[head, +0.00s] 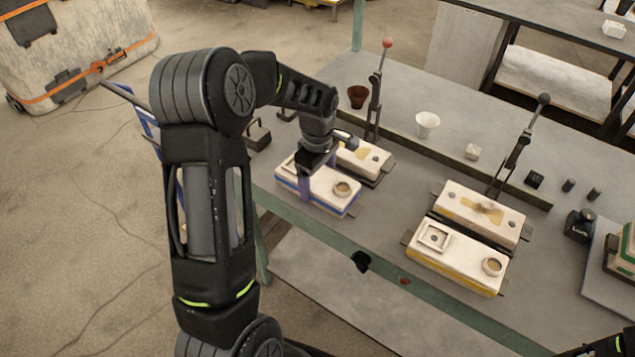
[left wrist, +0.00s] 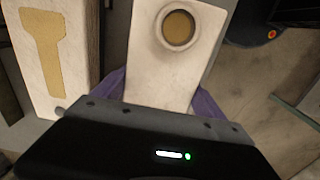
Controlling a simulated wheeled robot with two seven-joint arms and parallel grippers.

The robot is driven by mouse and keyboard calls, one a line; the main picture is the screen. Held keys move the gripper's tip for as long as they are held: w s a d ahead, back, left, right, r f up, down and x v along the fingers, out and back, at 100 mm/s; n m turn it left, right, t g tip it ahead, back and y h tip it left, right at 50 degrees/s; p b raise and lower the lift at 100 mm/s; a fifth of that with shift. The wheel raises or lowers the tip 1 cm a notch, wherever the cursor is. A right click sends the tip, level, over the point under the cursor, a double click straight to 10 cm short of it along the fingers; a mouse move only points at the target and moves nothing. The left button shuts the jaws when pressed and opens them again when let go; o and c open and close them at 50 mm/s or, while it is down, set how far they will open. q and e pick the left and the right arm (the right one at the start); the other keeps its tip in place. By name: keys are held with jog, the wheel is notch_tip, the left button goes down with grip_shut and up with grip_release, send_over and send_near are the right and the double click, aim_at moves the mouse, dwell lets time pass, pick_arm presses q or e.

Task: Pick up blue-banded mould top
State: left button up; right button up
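The blue-banded mould top (head: 325,185) is a pale block with a blue stripe low on its side and a round cup at its right end. It lies at the table's near left edge. In the left wrist view, the mould top (left wrist: 165,75) runs up the middle, its round cup at the top. My left gripper (head: 318,178) is over it, purple fingers on its two long sides. No clear gap shows in the left wrist view, but whether the fingers press on it cannot be told. My right gripper is not clearly in view; only a dark arm part shows bottom right.
A mould half with a yellow cavity (head: 365,158) lies close behind the mould top. A yellow-banded mould top (head: 457,257) and another half (head: 480,212) lie to the right. Levers, a brown cup (head: 357,96) and a white cup (head: 428,124) stand behind.

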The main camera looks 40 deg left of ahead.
aim_at(318, 177)
pick_arm(q)
jog(key=c, duration=1.5)
jog(key=shift+w, duration=0.1)
jog(key=shift+r, duration=0.2)
notch_tip(318, 177, up, 10)
jog(key=shift+f+b, duration=0.2)
jog(key=shift+b, duration=0.6)
jog(key=shift+r, duration=0.1)
